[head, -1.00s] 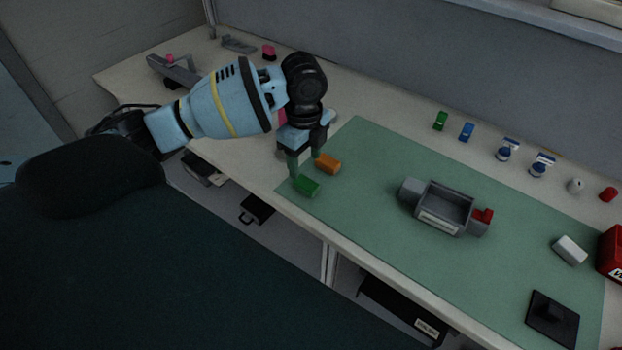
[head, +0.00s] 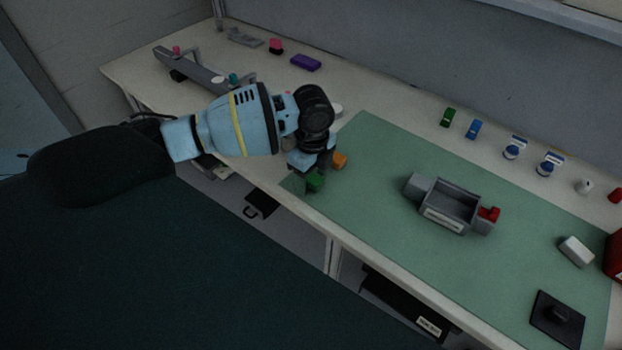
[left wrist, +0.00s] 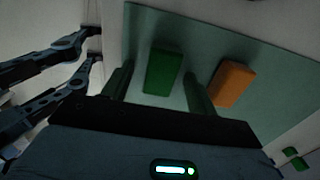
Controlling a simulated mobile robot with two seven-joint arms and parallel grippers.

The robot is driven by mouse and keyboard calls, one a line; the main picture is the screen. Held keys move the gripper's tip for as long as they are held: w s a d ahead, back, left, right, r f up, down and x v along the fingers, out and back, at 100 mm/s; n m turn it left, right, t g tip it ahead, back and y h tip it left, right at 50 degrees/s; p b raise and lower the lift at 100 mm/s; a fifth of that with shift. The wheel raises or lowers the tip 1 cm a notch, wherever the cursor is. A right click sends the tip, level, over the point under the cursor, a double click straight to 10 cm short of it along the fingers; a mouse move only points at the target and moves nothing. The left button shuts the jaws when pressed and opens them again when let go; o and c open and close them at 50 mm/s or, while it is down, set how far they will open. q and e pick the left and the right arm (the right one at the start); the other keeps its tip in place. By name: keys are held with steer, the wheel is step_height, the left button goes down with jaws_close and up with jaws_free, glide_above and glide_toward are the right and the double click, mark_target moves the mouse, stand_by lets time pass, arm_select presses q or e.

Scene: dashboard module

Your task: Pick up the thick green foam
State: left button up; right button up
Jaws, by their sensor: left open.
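The thick green foam (head: 316,181) is a small green block lying on the green mat (head: 380,210) near its front left corner. In the left wrist view the green foam (left wrist: 163,72) lies between the two fingers of my left gripper (left wrist: 158,88). The fingers stand apart, and a gap shows at least on the right side. In the head view my left gripper (head: 314,172) is low over the foam and partly covers it. My right gripper is in neither view.
An orange block (head: 339,160) lies close beside the green foam; it also shows in the left wrist view (left wrist: 232,84). A grey tray module (head: 447,208) sits mid-mat. Small green and blue items (head: 473,129) stand behind the mat. The table's front edge is close to the foam.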

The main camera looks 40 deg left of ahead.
mark_target(312, 177)
arm_select(q)
steer(key=shift+c, duration=0.2)
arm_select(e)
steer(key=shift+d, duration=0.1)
arm_select(q)
steer(key=c, duration=1)
steer(key=shift+r, duration=0.2)
steer(key=shift+r, duration=0.65)
step_height(312, 177, up, 2)
steer(key=shift+r, duration=0.1)
steer(key=shift+s+d+r+p, duration=0.2)
steer(key=shift+s+d, duration=1.55)
steer(key=shift+s, duration=0.3)
steer(key=shift+s+d+r+p, duration=0.15)
steer(key=shift+s+d+p, duration=0.1)
steer(key=shift+s+d, duration=1.65)
steer(key=shift+s+d+r+p, duration=0.2)
steer(key=shift+s+d, duration=1.35)
steer(key=shift+s, duration=0.65)
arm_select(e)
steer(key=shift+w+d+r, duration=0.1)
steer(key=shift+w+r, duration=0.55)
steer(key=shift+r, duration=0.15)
